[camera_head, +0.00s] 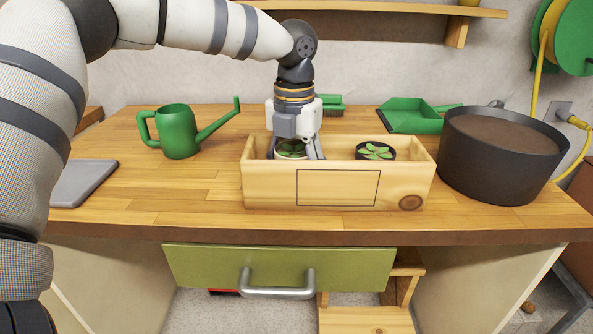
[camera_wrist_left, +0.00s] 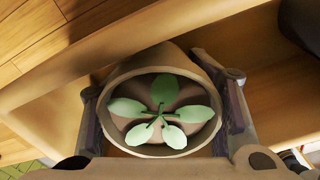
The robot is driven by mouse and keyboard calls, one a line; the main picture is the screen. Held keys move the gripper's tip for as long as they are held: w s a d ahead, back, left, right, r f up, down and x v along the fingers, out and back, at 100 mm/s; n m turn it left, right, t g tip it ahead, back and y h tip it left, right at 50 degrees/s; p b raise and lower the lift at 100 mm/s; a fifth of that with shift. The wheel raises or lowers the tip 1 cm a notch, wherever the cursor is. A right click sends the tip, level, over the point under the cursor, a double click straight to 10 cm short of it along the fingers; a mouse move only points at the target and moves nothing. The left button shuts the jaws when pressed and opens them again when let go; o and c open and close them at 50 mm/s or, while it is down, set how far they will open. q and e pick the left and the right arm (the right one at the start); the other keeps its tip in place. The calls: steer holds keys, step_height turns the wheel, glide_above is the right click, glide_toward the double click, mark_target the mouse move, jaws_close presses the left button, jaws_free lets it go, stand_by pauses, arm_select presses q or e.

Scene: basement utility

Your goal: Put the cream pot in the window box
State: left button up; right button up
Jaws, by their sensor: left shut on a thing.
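The wooden window box (camera_head: 337,188) stands on the bench near its front edge. My left gripper (camera_head: 296,150) reaches down into its left part, shut on the cream pot (camera_head: 290,155). In the left wrist view the cream pot (camera_wrist_left: 163,144) sits upright between the two fingers (camera_wrist_left: 162,120), with a green leafy plant (camera_wrist_left: 160,112) in it. The window box's wall (camera_wrist_left: 90,65) shows beside it. The pot's base is hidden, so I cannot tell if it touches the box floor. A dark pot (camera_head: 375,151) with a plant stands in the box's right part. My right gripper is not in view.
A green watering can (camera_head: 178,131) stands left of the box, and a grey slab (camera_head: 84,183) lies at the far left. A large dark tub of soil (camera_head: 500,155) stands close on the right. A green dustpan (camera_head: 410,115) lies behind. A green drawer (camera_head: 280,270) is below.

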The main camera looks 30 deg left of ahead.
mark_target(295, 150)
arm_select(q)
steer(key=o, duration=1.2)
steer(key=shift+f, duration=0.15)
step_height(295, 150, up, 12)
steer(key=shift+r, duration=0.2)
